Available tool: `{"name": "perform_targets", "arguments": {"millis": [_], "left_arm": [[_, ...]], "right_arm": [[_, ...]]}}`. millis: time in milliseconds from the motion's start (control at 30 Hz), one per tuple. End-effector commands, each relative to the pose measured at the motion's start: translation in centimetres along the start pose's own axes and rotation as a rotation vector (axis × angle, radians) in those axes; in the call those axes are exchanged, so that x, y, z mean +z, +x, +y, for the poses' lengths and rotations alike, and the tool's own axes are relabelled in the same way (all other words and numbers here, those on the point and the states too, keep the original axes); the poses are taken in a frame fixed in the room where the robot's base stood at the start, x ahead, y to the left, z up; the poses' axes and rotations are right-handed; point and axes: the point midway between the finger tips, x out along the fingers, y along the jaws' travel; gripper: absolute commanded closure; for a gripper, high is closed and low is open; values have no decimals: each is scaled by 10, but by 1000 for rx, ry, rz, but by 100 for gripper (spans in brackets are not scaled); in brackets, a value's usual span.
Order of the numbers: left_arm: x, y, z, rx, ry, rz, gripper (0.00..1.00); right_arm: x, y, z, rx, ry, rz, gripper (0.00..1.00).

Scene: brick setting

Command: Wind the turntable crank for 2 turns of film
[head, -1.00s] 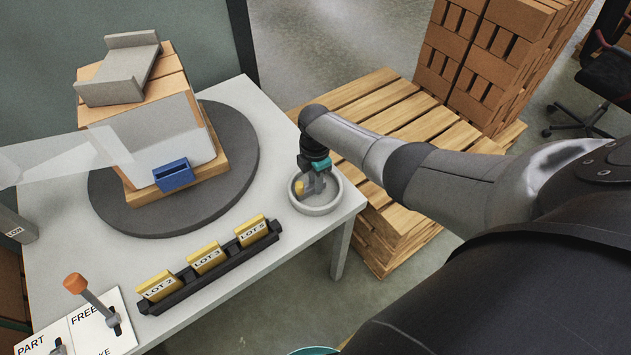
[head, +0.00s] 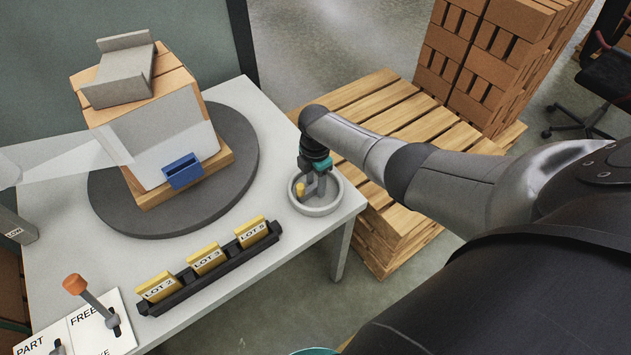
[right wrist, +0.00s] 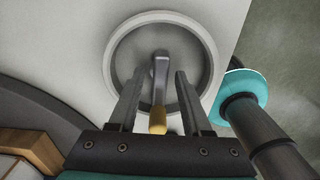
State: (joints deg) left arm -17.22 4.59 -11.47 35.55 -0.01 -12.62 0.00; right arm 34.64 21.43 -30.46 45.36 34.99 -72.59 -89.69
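The crank (head: 301,189) with its yellow knob sits in a round grey dish at the right end of the white table. My right gripper (right wrist: 160,85) is over it, fingers pointing down. In the right wrist view, the crank's grey arm and yellow knob (right wrist: 157,121) lie between the fingers, with a gap on each side. The dark round turntable (head: 240,150) carries a wooden pallet and bricks, partly wrapped in pale film (head: 180,135). A translucent film strip (head: 75,158) runs from the left to the load. My left gripper is not in view.
A black rack with yellow tags LOT 2 (head: 157,287), LOT 3 (head: 206,258) and LOT 5 (head: 252,232) lies along the front edge. An orange-knobbed lever (head: 76,285) stands at lower left. Wooden pallets (head: 360,110) and stacked bricks (head: 490,60) are beyond the table's right side.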

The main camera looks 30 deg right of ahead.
Motion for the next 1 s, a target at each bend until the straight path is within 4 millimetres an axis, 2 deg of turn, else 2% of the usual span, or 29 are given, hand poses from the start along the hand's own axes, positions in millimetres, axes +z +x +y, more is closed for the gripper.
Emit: {"name": "perform_targets", "arguments": {"millis": [267,433,733,1000], "left_arm": [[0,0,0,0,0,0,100],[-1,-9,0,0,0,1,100],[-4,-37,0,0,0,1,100],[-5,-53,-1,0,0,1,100]], "right_arm": [[0,0,0,-1,-1,0,48],[0,-15,0,0,-2,0,48],[1,-77,0,3,-2,-2,48],[1,-130,0,2,0,-2,48]]}}
